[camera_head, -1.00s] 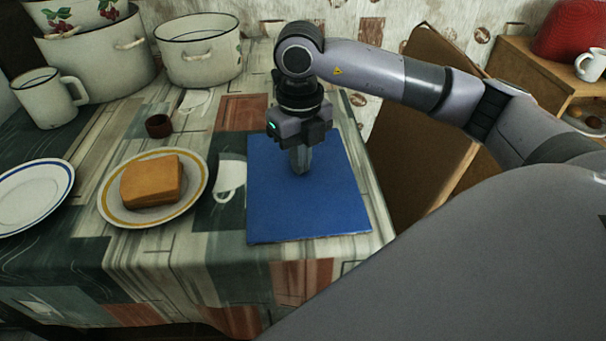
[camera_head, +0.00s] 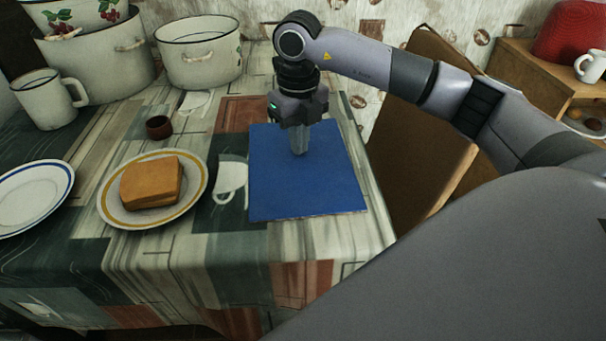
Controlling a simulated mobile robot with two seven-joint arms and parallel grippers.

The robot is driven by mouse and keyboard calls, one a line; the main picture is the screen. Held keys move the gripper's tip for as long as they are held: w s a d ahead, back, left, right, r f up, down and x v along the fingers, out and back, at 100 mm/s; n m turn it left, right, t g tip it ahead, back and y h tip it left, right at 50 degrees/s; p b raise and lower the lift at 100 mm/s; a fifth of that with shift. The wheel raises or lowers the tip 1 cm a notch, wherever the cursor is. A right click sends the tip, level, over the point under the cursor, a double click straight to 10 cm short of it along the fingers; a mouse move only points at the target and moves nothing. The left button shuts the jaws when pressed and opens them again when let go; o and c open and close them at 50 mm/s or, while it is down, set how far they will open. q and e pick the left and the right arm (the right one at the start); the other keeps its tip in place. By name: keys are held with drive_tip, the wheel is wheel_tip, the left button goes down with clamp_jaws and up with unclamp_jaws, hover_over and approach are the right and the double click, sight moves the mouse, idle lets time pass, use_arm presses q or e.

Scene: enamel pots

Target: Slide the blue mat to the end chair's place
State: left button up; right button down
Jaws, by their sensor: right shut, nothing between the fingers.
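The blue mat (camera_head: 305,190) lies flat on the patterned tablecloth near the table's right end. My right gripper (camera_head: 299,153) points straight down onto the mat's upper middle. Its fingers are shut with nothing between them, and the tips appear to touch the mat. A brown chair (camera_head: 420,150) stands beyond the table's right edge, partly hidden by my right arm. My left gripper is not in view.
A plate with a yellow rim (camera_head: 113,207) holds a block of bread (camera_head: 152,182) left of the mat. A small brown cup (camera_head: 159,127) stands behind it. A white mug (camera_head: 48,99) and an enamel pot (camera_head: 199,62) stand farther back. Tablecloth in front of the mat is clear.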

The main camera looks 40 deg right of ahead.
drive_tip(key=shift+w+d+p, duration=0.15)
drive_tip(key=shift+w+d, duration=0.45)
drive_tip(key=shift+w, duration=0.25)
drive_tip(key=shift+w+d+p, duration=0.15)
drive_tip(key=shift+w+d, duration=0.45)
drive_tip(key=shift+w, duration=0.25)
drive_tip(key=shift+w+d, duration=0.4)
drive_tip(key=shift+w, duration=0.2)
drive_tip(key=shift+w+d, duration=0.35)
drive_tip(key=shift+w, duration=0.25)
drive_tip(key=shift+w+d+f+p, duration=0.15)
drive_tip(key=shift+w+d+p, duration=0.15)
drive_tip(key=shift+w+d, duration=0.15)
wheel_tip(320, 180, up, 7)
drive_tip(key=p, duration=0.6)
drive_tip(key=shift+a+p, duration=0.1)
drive_tip(key=shift+p, duration=0.25)
drive_tip(key=shift+w, duration=0.1)
